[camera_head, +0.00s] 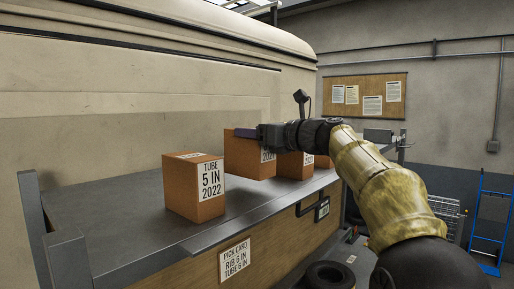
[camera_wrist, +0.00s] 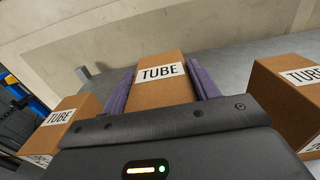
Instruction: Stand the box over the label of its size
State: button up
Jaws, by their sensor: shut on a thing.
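My gripper (camera_head: 246,132) is shut on an orange-brown box (camera_head: 241,155). The box appears to be held a little above the grey shelf (camera_head: 130,225). In the wrist view the held box (camera_wrist: 163,90) sits between the two purple fingers (camera_wrist: 160,78), and its label strip reads TUBE. Its size print is mostly hidden in both views. A pick card (camera_head: 234,262) on the shelf front reads RIB 6 IN, TUBE 6 IN. Nearer on the shelf stands a box (camera_head: 195,190) labelled TUBE 5 IN 2022. I cannot make out any size labels on the shelf top.
Another box (camera_head: 294,166) stands beyond the held one, with part of one more (camera_head: 322,161) behind it. In the wrist view boxes flank the held one at left (camera_wrist: 68,120) and right (camera_wrist: 288,100). A tyre (camera_head: 328,276) is below the shelf. The shelf's near end is bare.

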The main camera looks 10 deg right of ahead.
aim_at(257, 147)
jog(key=shift+s+d+f, duration=0.15)
jog(key=shift+s+f, duration=0.05)
jog(key=shift+f, duration=1.6)
jog(key=shift+w+f, duration=0.1)
jog(key=shift+f, duration=0.05)
jog(key=o, duration=1.6)
